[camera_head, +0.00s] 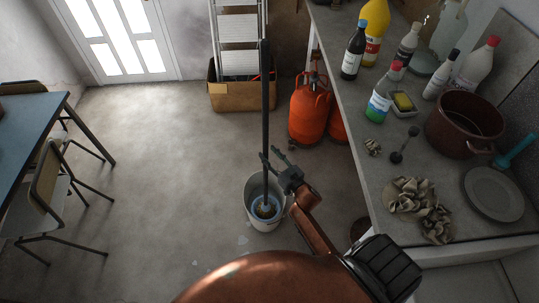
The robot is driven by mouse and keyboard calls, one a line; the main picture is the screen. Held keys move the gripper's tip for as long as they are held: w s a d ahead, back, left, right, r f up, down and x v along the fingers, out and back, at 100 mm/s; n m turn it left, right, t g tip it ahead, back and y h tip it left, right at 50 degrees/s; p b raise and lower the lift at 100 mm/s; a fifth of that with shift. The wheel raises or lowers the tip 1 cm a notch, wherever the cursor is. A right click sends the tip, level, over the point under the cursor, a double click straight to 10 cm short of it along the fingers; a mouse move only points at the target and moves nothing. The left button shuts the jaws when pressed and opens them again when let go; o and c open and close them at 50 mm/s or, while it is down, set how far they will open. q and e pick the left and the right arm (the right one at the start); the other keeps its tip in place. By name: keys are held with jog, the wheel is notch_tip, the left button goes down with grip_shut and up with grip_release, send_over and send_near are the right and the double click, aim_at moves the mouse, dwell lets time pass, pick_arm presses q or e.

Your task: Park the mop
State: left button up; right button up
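The mop stands nearly upright, its long dark handle (265,95) rising from a pale bucket (250,211) on the floor. The mop's lower end is inside the bucket, in a blue ring-like part. My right gripper (268,152) is beside the handle's lower part, above the bucket rim. Its fingers are spread apart, with the handle passing at their tips; I cannot tell if they touch it. My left gripper is out of view.
A counter on the right holds bottles, a dark red pot (462,124), a plate (493,192) and crumpled cloths. Orange gas cylinders (310,110) stand beside it. A cardboard box (240,96) and ladder (238,30) are behind. A blue table (30,125) and chairs stand left. The floor between is clear.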

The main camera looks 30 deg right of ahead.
jog(key=s, duration=0.8)
jog(key=s+f+g+h, duration=0.1)
jog(key=s+f+g, duration=0.3)
jog(key=f, duration=0.8)
jog(key=s+a+f+g, duration=0.1)
jog(key=s+f+g, duration=0.1)
jog(key=s+f, duration=0.65)
jog(key=s+f+g+h, duration=0.1)
jog(key=s+f+g, duration=0.2)
jog(key=f, duration=1.2)
jog(key=s+a+f+g, duration=0.1)
jog(key=s+f+g, duration=0.2)
jog(key=s+f, duration=0.3)
jog(key=s+a+f+n+g, duration=0.1)
jog(key=s+f, duration=0.4)
jog(key=s, duration=1.2)
jog(key=s+a+f+g, duration=0.2)
jog(key=s+f+g, duration=0.2)
jog(key=s, duration=0.7)
notch_tip(320, 180, down, 3)
jog(key=shift+s+a+r+g+y, duration=0.2)
jog(key=shift+s+a+g+y, duration=0.1)
jog(key=shift+s+a+y, duration=0.1)
